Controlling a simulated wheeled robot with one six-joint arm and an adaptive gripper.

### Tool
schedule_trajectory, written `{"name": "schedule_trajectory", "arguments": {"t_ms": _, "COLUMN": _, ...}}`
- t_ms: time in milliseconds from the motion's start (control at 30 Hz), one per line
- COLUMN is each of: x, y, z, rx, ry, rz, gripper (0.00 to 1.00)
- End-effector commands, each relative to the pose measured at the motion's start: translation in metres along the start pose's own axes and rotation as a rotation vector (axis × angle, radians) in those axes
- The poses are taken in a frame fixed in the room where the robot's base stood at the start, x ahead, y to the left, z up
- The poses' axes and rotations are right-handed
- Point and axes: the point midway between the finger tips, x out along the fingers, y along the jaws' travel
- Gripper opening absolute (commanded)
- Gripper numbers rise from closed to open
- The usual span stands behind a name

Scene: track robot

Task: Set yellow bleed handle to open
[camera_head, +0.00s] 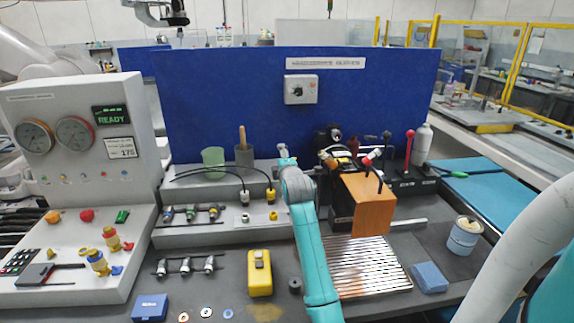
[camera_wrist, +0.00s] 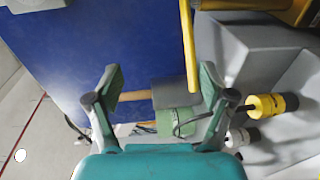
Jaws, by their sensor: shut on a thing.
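The yellow bleed handle (camera_wrist: 187,45) is a long thin bar in the wrist view. It runs down from a yellow part at the top edge, and its free end lies between my fingers, close against the right one. My gripper (camera_wrist: 160,75) has its fingers well apart in the picture, the left one clear of the bar. The bar is the only thing close at the fingers, so I take it as the thing held, though the contact is hard to see. In the head view my arm hides the handle and most of the gripper.
Behind the fingers stand a green cup (camera_head: 213,160) and a grey cup (camera_head: 244,156) with a wooden stick (camera_head: 242,137). Yellow and white connectors (camera_wrist: 270,103) sit right of the fingers. An orange box (camera_head: 368,208) stands right of my arm. A blue panel (camera_head: 220,90) closes the back.

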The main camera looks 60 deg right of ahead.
Motion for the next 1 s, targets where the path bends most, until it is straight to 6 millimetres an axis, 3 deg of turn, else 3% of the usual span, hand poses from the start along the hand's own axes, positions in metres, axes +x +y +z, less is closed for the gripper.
{"name": "schedule_trajectory", "arguments": {"t_ms": 33, "x": -0.007, "y": 0.019, "z": -0.003, "rx": 0.006, "ry": 0.008, "rz": 0.039, "gripper": 0.54}}
{"name": "schedule_trajectory", "arguments": {"t_ms": 467, "x": -0.032, "y": 0.016, "z": 0.001, "rx": 0.006, "ry": 0.007, "rz": 0.04, "gripper": 0.52}}
{"name": "schedule_trajectory", "arguments": {"t_ms": 500, "x": -0.034, "y": 0.016, "z": 0.002, "rx": 0.006, "ry": 0.007, "rz": 0.04, "gripper": 0.5}}
{"name": "schedule_trajectory", "arguments": {"t_ms": 567, "x": -0.038, "y": 0.015, "z": 0.003, "rx": 0.006, "ry": 0.007, "rz": 0.038, "gripper": 0.32}}
{"name": "schedule_trajectory", "arguments": {"t_ms": 1000, "x": -0.05, "y": 0.006, "z": 0.007, "rx": 0.003, "ry": 0.003, "rz": 0.024, "gripper": 0.32}}
